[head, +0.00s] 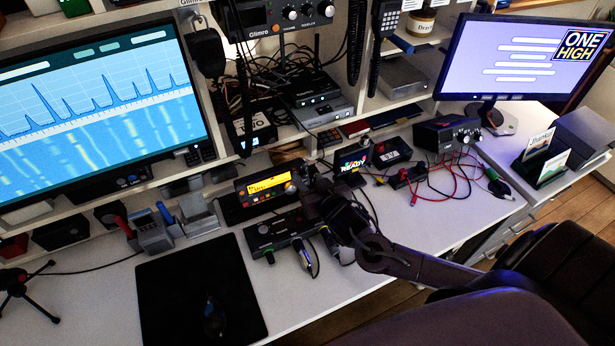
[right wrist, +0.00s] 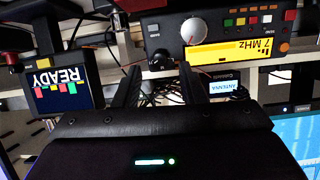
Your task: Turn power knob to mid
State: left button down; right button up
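A black radio (head: 268,188) with a lit orange display stands on the desk, and it also shows upside down in the right wrist view (right wrist: 165,30). A pale round knob (right wrist: 195,29) sits on its front beside the display. Which knob is the power knob I cannot tell. My right gripper (right wrist: 160,88) is open, its two dark fingers apart with nothing clearly held between them. In the head view it is just right of the radio, dark against dark equipment, so contact cannot be told. My left gripper is not in view.
A small READY screen (head: 353,160) stands right of the radio. A low black box (head: 278,232) with cables lies in front of it. A power supply (head: 447,133) with red and black leads stands farther right. A black mat (head: 170,290) covers the front left desk.

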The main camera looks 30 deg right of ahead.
aim_at(305, 176)
jog(key=x, duration=0.2)
jog(key=shift+w+f, duration=0.15)
jog(key=shift+w, duration=0.05)
jog(key=shift+w+f, duration=0.1)
jog(key=shift+w, duration=0.15)
grip_shut()
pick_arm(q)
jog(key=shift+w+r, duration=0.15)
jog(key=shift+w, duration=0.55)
